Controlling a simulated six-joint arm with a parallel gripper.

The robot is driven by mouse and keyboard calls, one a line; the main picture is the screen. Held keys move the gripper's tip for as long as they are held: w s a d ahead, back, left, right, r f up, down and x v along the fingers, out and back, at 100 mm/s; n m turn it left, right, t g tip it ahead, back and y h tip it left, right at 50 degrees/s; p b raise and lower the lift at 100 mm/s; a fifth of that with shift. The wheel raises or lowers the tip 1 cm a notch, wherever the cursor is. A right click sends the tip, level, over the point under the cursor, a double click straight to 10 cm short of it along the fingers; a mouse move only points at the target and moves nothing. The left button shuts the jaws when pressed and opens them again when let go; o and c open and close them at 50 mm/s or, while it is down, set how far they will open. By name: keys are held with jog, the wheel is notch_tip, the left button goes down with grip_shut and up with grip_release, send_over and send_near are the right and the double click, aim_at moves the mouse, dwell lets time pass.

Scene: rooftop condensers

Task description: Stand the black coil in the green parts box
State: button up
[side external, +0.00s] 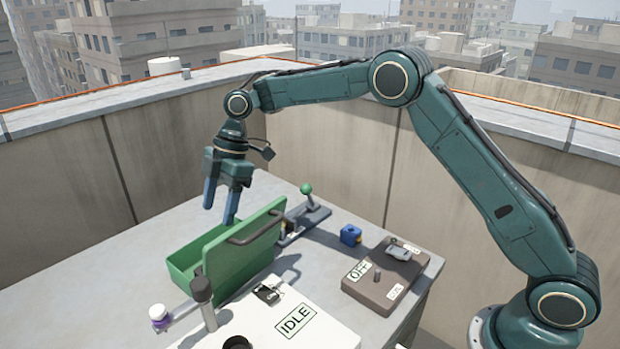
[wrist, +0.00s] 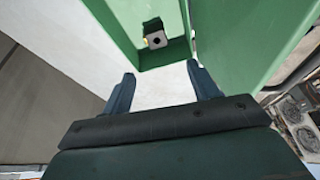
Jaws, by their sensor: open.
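The green parts box (side external: 181,276) stands on the grey tabletop, with a green lid (side external: 243,243) raised on its near side. In the wrist view the box (wrist: 120,22) shows at the top, the lid (wrist: 245,35) to its right. A small black block with a grey square face and a dark hole, apparently the black coil (wrist: 154,28), is inside the box at its end wall. Whether it stands upright I cannot tell. The lid hides it in the side view. My gripper (side external: 218,213) is open and empty above the box, fingers pointing down, apart from the block; its fingertips (wrist: 161,76) frame bare surface.
A blue block (side external: 351,235) sits right of a green-knobbed lever (side external: 306,189). A brown switch box (side external: 384,277) reads OFF; a white panel (side external: 262,320) reads IDLE. A purple-and-white knob (side external: 158,313) and dark post (side external: 201,289) stand near the box. The tabletop left of the box is clear.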

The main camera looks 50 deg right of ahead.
jog(key=s+d+r+m+t+h, duration=0.15)
jog(key=s+d+r+m, duration=0.25)
jog(key=s+r, duration=0.45)
jog(key=s+d+r+m+t, duration=0.2)
jog(key=s+d+r+m, duration=0.3)
jog(key=s+r, duration=0.3)
jog(key=s+d+f+m+h, duration=0.1)
jog(key=s+d+m, duration=0.1)
jog(key=s, duration=0.5)
jog(key=s+d+f+m+t+h, duration=0.1)
jog(key=s+d+f+m, duration=0.1)
jog(key=s, duration=0.5)
jog(key=s+d+f+m+t+h, duration=0.1)
jog(key=s+d+f+m, duration=0.1)
jog(key=s, duration=0.6)
jog(key=d+m, duration=0.1)
jog(key=m, duration=0.1)
jog(key=shift+d+m, duration=0.3)
jog(key=shift+d, duration=0.1)
